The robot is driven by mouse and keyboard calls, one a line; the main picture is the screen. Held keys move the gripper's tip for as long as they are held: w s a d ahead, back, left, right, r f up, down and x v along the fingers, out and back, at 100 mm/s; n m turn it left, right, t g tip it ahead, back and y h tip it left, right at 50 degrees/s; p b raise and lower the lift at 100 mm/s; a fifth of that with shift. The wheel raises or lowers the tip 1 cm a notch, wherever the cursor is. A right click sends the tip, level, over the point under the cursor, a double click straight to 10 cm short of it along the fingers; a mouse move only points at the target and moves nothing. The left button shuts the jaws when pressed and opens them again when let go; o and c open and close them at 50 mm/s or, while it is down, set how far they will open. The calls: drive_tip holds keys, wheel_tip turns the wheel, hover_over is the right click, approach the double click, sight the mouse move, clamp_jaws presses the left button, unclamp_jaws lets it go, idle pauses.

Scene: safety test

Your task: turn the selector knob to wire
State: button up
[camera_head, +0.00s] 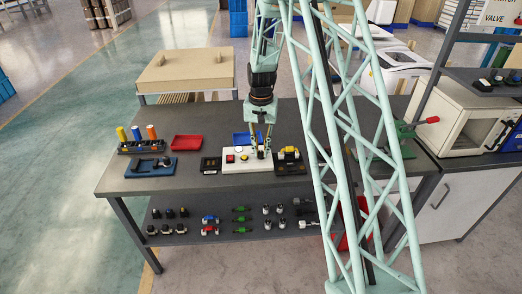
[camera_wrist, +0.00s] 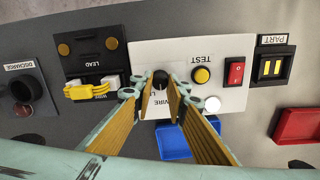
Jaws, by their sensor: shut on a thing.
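The selector knob (camera_wrist: 160,77) is black and sits on a white panel (camera_wrist: 228,48), which appears upside down in the wrist view. A label reading WIRE (camera_wrist: 161,106) is printed beside it, partly covered by a finger. My gripper (camera_wrist: 160,86) has its two fingers on either side of the knob, shut on it. The pointer direction cannot be made out. In the head view my gripper (camera_head: 258,152) reaches down to the right part of the white panel (camera_head: 247,166), and the knob is hidden there.
The panel also carries a yellow TEST button (camera_wrist: 201,75), a red switch (camera_wrist: 235,72) and a white round lamp (camera_wrist: 212,104). A black LEAD block (camera_wrist: 88,62) with a yellow plug (camera_wrist: 95,91) is close beside it. A blue tray (camera_wrist: 172,141) and red tray (camera_head: 186,142) are nearby.

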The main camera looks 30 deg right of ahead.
sight(261, 152)
idle(0.3)
drive_tip(key=o, duration=0.8)
drive_tip(key=shift+o, duration=0.2)
drive_tip(key=shift+r, duration=0.15)
wheel_tip(261, 152, up, 12)
idle(0.5)
idle(0.4)
